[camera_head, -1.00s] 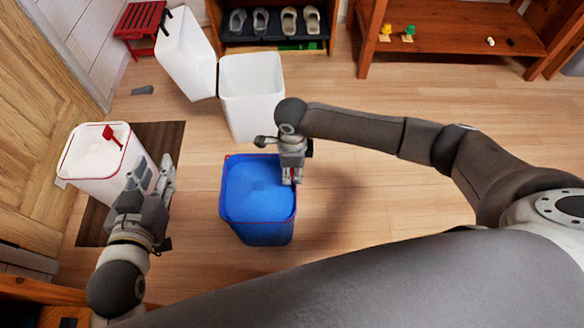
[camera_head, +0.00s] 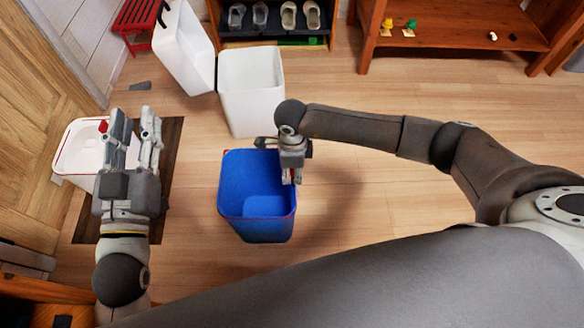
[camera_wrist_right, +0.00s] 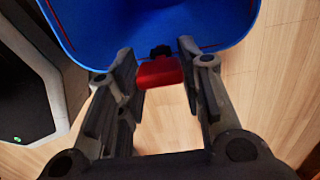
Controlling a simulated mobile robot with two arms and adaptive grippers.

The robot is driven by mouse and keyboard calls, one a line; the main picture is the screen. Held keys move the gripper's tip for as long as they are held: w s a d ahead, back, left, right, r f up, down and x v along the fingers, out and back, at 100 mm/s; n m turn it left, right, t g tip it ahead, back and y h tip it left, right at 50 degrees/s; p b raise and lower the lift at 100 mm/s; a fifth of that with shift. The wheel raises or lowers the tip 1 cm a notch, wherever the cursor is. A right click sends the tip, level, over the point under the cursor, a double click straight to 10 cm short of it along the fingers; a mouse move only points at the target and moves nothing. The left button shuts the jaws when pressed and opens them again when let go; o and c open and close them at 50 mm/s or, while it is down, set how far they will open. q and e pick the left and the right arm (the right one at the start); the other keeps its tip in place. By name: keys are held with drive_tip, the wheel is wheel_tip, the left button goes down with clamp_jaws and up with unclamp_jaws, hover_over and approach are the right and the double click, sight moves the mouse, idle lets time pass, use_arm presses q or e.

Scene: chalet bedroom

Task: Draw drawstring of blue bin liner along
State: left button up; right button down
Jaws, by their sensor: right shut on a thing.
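The bin with the blue liner (camera_head: 256,232) stands upright on the floor near the middle of the head view, its mouth open. A thin red drawstring line (camera_head: 262,216) shows along its near rim. My right gripper (camera_head: 292,180) is at the bin's right rim.
A white bin with a red rim line and red tab (camera_head: 76,150) stands at the left on a dark mat (camera_head: 168,140). A shoe rack (camera_head: 270,40) and wooden shelf (camera_head: 460,40) are at the back. Floor right of centre is clear.

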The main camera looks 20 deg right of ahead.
drive_tip(key=c, duration=1)
unclamp_jaws()
drive_tip(key=shift+o, duration=0.2)
wheel_tip(320, 180, up, 12)
